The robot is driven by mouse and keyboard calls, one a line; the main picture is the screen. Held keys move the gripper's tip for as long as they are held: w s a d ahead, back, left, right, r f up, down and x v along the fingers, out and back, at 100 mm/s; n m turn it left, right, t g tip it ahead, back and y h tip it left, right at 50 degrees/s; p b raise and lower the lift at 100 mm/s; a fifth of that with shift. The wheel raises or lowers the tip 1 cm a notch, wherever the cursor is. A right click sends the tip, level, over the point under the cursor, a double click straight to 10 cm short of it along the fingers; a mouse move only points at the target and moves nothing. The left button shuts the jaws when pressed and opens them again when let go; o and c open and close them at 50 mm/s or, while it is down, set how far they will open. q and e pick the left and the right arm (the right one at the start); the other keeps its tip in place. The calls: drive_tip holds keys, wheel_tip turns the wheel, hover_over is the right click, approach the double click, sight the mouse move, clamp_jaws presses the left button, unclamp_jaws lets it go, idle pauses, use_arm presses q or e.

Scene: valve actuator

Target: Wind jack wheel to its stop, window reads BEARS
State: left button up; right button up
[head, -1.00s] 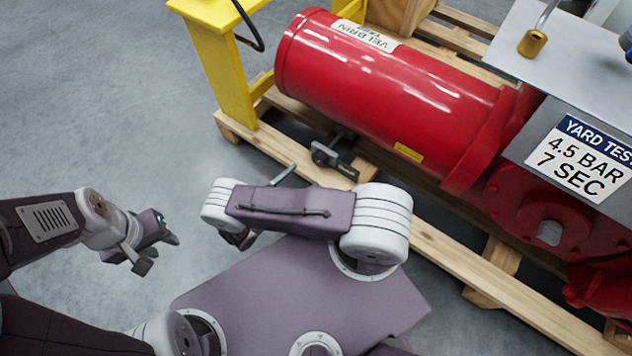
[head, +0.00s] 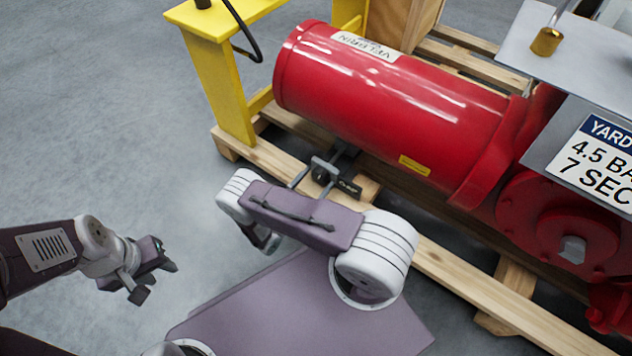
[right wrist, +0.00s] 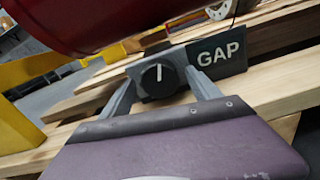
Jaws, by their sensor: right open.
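The jack wheel (right wrist: 159,78) is a dark round knob with a white line pointing about straight up in the right wrist view. Beside it, a dark plate or window (right wrist: 218,54) reads GAP. The jack also shows small in the head view (head: 321,174), low beside the pallet under the red cylinder. My right gripper (right wrist: 160,86) is open, its two grey fingers reaching toward the wheel, one on each side; I cannot tell whether they touch it. My left gripper (head: 157,279) is open and empty over the floor, far from the jack.
The red cylinder (head: 390,105) hangs close above the jack. A wooden pallet (head: 445,265) runs underneath, and a yellow frame (head: 218,85) stands at its left end. A sign plate (head: 595,150) is at right. The floor at left is clear.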

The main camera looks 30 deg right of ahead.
drive_tip(key=c, duration=1.4)
drive_tip(key=shift+o, duration=0.2)
drive_tip(key=shift+r, duration=0.1)
drive_tip(key=m+p, duration=0.1)
drive_tip(key=m, duration=0.1)
drive_tip(key=shift+m+p, duration=1.1)
drive_tip(key=shift+m, duration=1.3)
